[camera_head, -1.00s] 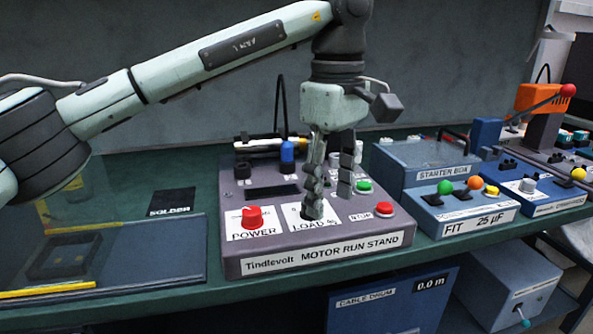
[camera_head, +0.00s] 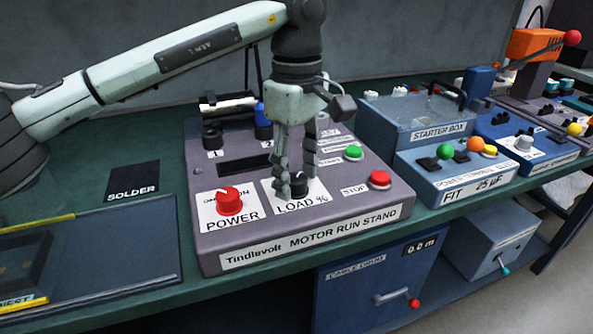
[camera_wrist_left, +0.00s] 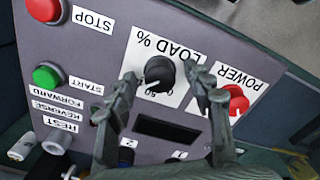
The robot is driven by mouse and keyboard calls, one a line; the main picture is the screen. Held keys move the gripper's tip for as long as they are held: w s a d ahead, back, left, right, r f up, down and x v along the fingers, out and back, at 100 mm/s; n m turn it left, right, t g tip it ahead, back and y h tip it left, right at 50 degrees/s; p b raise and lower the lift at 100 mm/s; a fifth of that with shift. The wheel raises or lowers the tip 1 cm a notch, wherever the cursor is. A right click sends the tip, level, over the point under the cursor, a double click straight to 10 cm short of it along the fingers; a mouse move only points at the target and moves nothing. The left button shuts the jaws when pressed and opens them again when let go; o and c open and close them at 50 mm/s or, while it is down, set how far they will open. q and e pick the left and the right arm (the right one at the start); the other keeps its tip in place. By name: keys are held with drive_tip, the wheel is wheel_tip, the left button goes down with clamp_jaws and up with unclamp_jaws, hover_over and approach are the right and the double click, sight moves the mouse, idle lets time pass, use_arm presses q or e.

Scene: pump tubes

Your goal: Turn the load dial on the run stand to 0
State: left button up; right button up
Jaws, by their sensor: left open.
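The motor run stand (camera_head: 300,228) is a grey box on the green bench. Its black load dial (camera_head: 299,184) sits on a white LOAD % plate and is partly hidden by my left gripper in the head view. In the left wrist view the dial (camera_wrist_left: 160,72) shows whole, with the plate (camera_wrist_left: 150,45) upside down. My left gripper (camera_head: 292,190) points down over the dial, open. Its fingertips (camera_wrist_left: 160,73) stand on either side of the dial, apart from it. The right gripper is not in view.
The red power knob (camera_head: 229,201) is just left of the dial. The red stop button (camera_head: 380,180) and green start button (camera_head: 353,153) are to its right. A starter box (camera_head: 415,125) stands further right. A solder mat (camera_head: 133,181) lies left.

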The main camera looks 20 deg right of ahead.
use_arm(q)
drive_tip(key=shift+f, duration=0.2)
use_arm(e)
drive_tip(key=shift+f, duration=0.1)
use_arm(q)
drive_tip(key=shift+c, duration=0.2)
drive_tip(key=c, duration=1.1)
